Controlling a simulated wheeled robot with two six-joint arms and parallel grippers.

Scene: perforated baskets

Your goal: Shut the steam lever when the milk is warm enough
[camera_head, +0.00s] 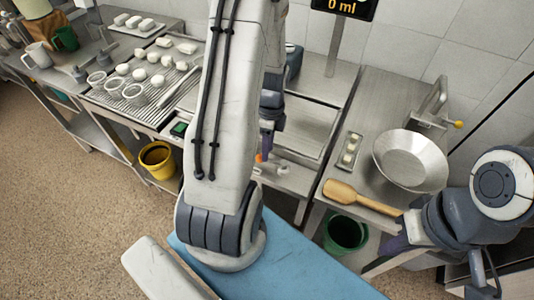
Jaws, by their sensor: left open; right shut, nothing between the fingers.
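I cannot make out a steam lever for certain, and I see no milk. A metal upright piece with a small yellow knob (458,124) stands behind the wide metal bowl (412,160) on the right counter. A black display (345,7) at the top reads 0 ml. My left gripper (266,146) points down over the middle metal counter, partly hidden behind my own arm; it is open. My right gripper (392,244) is shut and empty, near the handle end of a wooden paddle (360,197).
A small metal tray (349,151) lies left of the bowl. A green bin (345,234) and a yellow bucket (158,160) are below counter height. White pieces and cups cover the perforated rack (115,103) at left. A grey mug (38,55) stands far left.

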